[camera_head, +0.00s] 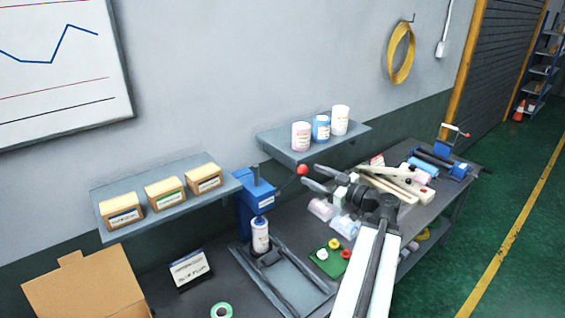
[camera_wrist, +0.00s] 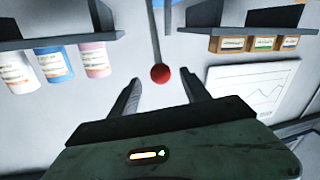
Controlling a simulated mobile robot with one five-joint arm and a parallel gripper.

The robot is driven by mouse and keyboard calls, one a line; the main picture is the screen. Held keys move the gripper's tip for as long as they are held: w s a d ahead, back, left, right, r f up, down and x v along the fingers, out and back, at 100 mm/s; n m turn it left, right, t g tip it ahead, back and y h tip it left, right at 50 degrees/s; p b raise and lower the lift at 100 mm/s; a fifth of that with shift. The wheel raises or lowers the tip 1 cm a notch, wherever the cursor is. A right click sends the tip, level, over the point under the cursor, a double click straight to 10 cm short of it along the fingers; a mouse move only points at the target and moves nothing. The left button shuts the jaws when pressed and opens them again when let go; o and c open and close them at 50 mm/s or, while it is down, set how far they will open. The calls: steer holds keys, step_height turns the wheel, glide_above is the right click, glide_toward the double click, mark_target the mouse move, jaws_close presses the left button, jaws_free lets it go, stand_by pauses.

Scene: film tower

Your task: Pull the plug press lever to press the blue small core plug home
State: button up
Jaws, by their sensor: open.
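The blue plug press (camera_head: 254,205) stands on the bench. Its lever ends in a red ball knob (camera_head: 302,169), which also shows in the wrist view (camera_wrist: 160,73). My gripper (camera_head: 310,176) is open. In the wrist view its two fingers (camera_wrist: 160,80) stand apart on either side of the knob; I cannot tell whether the knob is between them in depth. A white labelled roll (camera_head: 260,236) stands upright under the press head.
A green mat (camera_head: 324,267) holds white, yellow and red plugs. Wall shelves carry boxes (camera_head: 164,193) and canisters (camera_head: 301,136). A carton (camera_head: 85,285), a card sign (camera_head: 190,268) and a green tape ring (camera_head: 221,310) lie left. Wrapped rolls (camera_head: 345,226) lie beneath my arm.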

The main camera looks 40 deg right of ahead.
steer(key=shift+r, duration=0.1)
steer(key=w, duration=0.5)
steer(key=w+a, duration=0.1)
steer(key=w, duration=0.2)
steer(key=shift+s, duration=0.15)
jaws_close()
stand_by(1.1)
